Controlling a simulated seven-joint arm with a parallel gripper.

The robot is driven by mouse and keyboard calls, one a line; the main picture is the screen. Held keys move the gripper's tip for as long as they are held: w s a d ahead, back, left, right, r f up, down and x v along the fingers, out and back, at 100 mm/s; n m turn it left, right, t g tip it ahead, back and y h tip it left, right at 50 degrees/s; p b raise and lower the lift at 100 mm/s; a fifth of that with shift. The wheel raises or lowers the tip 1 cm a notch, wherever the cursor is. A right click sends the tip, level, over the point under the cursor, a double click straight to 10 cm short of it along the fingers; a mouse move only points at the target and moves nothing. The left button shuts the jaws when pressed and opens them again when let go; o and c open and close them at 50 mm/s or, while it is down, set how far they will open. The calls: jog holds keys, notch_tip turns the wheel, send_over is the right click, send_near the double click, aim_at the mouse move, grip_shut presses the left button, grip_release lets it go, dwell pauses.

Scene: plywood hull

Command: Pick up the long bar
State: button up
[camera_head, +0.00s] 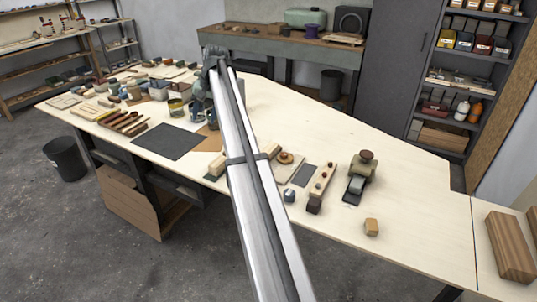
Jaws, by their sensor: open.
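My gripper (202,106) is at the far end of my long silver arm, over the back middle of the workbench (340,135). It points down near some jars and is open; its fingertips are small and hard to make out. No single long bar stands out for certain. Several dark brown bars (122,122) lie side by side on the left part of the bench, left of my gripper and apart from it. A pale wooden bar with knobs (324,178) lies right of my arm. My arm hides a strip of the bench.
A dark mat (168,141) lies in front of my gripper. A yellowish jar (176,108) stands close on its left. A wooden hand plane (361,172) and a small wood block (371,228) are at the right. The back right of the bench is clear.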

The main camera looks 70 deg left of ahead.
jog(key=w+d+m+t+h, duration=0.1)
jog(key=w+d+m+t, duration=0.15)
jog(key=w, duration=0.75)
jog(key=w+d+m+t, duration=0.1)
jog(key=w+d+m, duration=0.25)
jog(key=w, duration=0.65)
send_over(269, 149)
jog(key=shift+m+h, duration=0.3)
notch_tip(269, 149, down, 8)
jog(key=shift+w+a+f, duration=0.1)
jog(key=shift+w+a, duration=0.05)
jog(key=shift+s+f, duration=0.2)
jog(key=shift+f, duration=2.35)
jog(key=shift+c, duration=0.4)
jog(key=c, duration=0.7)
